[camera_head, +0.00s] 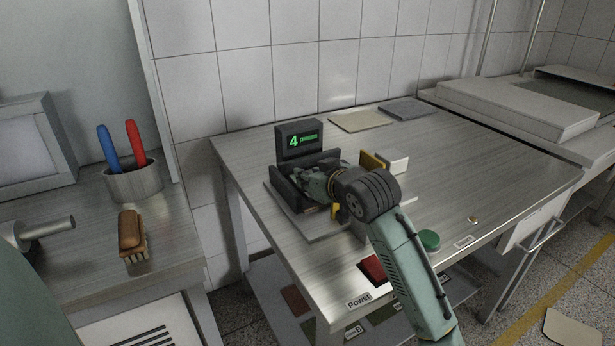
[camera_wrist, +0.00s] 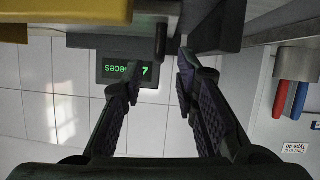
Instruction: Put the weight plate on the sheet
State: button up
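My gripper (camera_head: 312,184) reaches from the right into a dark counter device (camera_head: 299,138) whose green display shows a 4 and "pieces". In the wrist view my gripper (camera_wrist: 158,72) has its two black fingers apart, with open space between them. A short dark post (camera_wrist: 160,42) shows just beyond the fingertips; contact cannot be told. A thin beige sheet (camera_head: 360,121) lies flat at the back of the metal table, with a flat grey piece (camera_head: 405,109) beside it on the right. I cannot tell for sure which thing is the weight plate.
The metal table (camera_head: 480,165) is clear at the right. A yellow block (camera_head: 372,160) and a pale block (camera_head: 398,163) stand by my wrist. A red button (camera_head: 373,268) and a green button (camera_head: 429,240) are near the front edge. A brush (camera_head: 132,236) lies on the left counter.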

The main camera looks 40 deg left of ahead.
jog(key=b+v, duration=0.2)
jog(key=v, duration=0.7)
jog(key=shift+s+d+r, duration=0.15)
jog(key=shift+d+r, duration=0.05)
jog(key=shift+d, duration=0.1)
jog(key=shift+f, duration=0.1)
